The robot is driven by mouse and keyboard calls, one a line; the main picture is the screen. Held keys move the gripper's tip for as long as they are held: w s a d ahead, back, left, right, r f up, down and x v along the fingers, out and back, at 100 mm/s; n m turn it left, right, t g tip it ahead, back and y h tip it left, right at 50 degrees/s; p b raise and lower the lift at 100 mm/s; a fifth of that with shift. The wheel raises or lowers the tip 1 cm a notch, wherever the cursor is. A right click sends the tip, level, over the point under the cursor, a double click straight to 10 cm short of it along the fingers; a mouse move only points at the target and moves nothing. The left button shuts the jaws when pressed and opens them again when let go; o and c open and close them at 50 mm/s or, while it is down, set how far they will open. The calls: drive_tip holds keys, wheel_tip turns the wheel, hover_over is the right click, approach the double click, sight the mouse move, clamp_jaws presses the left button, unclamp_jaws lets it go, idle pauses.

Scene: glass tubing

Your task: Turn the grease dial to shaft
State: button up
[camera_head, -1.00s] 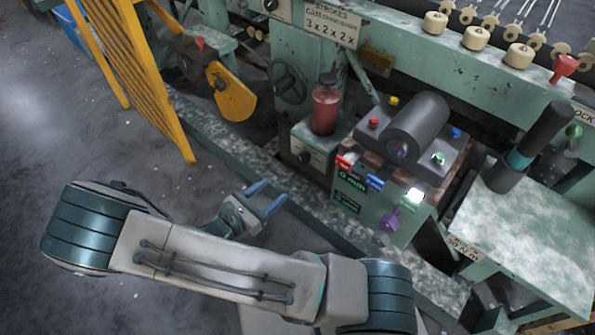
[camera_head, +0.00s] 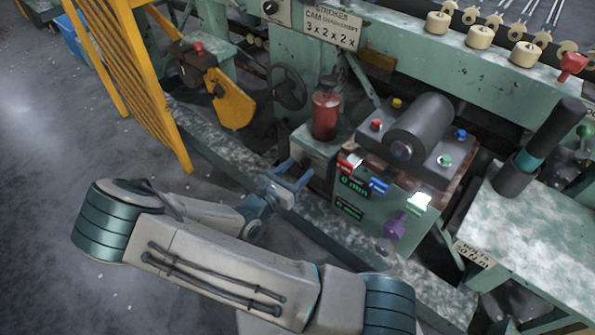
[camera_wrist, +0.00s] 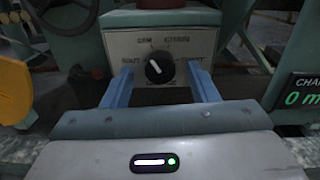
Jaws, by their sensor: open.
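The grease dial (camera_wrist: 158,68) is a round black knob with a white mark, on a pale plate (camera_wrist: 190,46) lettered around it. The words look like CAM and CHAIN above and SHAFT at the right; the left word is hard to read. The white mark appears tilted to the upper left. My gripper (camera_wrist: 160,78) is open, with one blue finger either side of the dial in the wrist view; contact cannot be told. In the head view my gripper (camera_head: 292,174) is at the front of the green box under the red grease pot (camera_head: 325,115), and the dial is largely hidden.
Right of the dial stands a control box with a purple lever (camera_head: 396,226) and green displays (camera_head: 350,208). A black handwheel (camera_head: 288,88) is behind left. A yellow guard (camera_head: 150,80) stands at the left. The floor at the left is clear.

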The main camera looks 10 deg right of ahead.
drive_tip(key=shift+w+d, duration=0.25)
drive_tip(key=c, duration=1)
